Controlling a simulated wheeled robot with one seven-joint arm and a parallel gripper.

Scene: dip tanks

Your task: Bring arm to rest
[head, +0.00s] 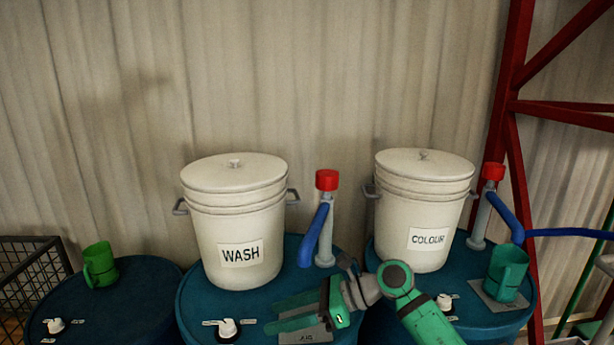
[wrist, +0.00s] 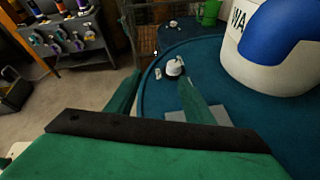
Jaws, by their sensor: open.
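My gripper (head: 277,314) is open and empty, low over the front of the blue drum (head: 190,300) that bears the WASH bucket. Its fingers point left in the head view, above a grey plate (head: 312,338) on the drum top. In the wrist view the parted fingers (wrist: 160,78) reach out over the drum's rim side, with a white knob (wrist: 174,67) just beyond them. My green arm (head: 425,318) comes in from the lower right. The fingers hide part of the plate.
The lidded WASH bucket (head: 238,225) stands behind my gripper, the COLOUR bucket (head: 420,215) to its right. Red-topped taps (head: 326,182) with blue levers rise beside them. Green mugs stand at left (head: 101,265) and right (head: 507,273). A wire basket (head: 30,270) is far left.

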